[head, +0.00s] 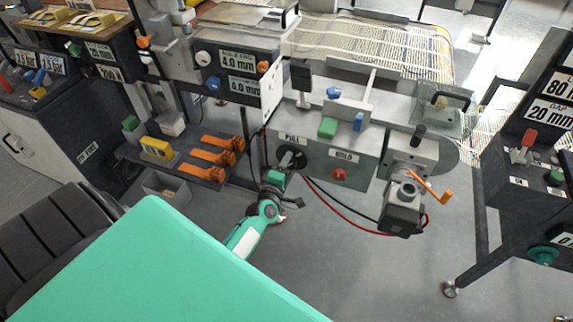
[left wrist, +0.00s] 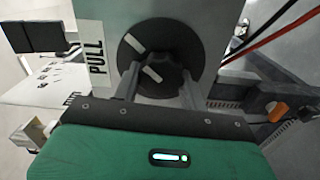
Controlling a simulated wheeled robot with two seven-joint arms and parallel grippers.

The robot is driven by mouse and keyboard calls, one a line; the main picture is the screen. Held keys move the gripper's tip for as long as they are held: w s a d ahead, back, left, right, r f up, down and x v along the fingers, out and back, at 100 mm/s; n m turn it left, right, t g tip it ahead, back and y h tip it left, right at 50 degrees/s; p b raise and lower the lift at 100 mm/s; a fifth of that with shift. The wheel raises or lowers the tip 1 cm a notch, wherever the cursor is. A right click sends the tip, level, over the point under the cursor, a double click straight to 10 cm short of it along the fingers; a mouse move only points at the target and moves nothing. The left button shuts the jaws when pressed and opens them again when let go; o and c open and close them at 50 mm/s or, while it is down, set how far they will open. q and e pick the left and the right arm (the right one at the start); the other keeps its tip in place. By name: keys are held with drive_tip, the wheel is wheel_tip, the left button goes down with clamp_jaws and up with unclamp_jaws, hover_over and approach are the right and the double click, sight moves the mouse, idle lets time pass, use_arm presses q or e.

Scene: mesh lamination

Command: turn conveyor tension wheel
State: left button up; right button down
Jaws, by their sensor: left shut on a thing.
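The tension wheel, a dark lobed knob (left wrist: 160,72) on a round black disc (left wrist: 188,38), sits on the grey front panel beside the PULL label (left wrist: 97,55). A white mark shows on the knob and another on the disc, both slanting. In the head view the disc (head: 299,158) is partly covered by my left gripper (head: 284,166). In the left wrist view my left gripper (left wrist: 158,84) has one finger on each side of the knob and is shut on it. My right gripper is not in view.
A red knob (head: 339,174) sits under the HOLD label (head: 343,155). Right of it hang a grey motor unit (head: 402,216) with an orange lever (head: 430,187) and red and black cables (head: 345,220). Orange clamps (head: 212,155) lie on a dark shelf at left. Open floor lies below.

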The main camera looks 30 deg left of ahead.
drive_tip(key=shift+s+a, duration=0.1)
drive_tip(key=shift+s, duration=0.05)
use_arm(q)
drive_tip(key=o, duration=1)
drive_tip(key=shift+c, duration=0.2)
drive_tip(key=shift+o, duration=0.2)
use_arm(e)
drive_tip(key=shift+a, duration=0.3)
use_arm(q)
drive_tip(key=shift+s, duration=0.1)
drive_tip(key=b+v, duration=0.1)
drive_tip(key=v, duration=1.2)
drive_tip(key=shift+s+d, duration=0.15)
drive_tip(key=shift+s, duration=0.15)
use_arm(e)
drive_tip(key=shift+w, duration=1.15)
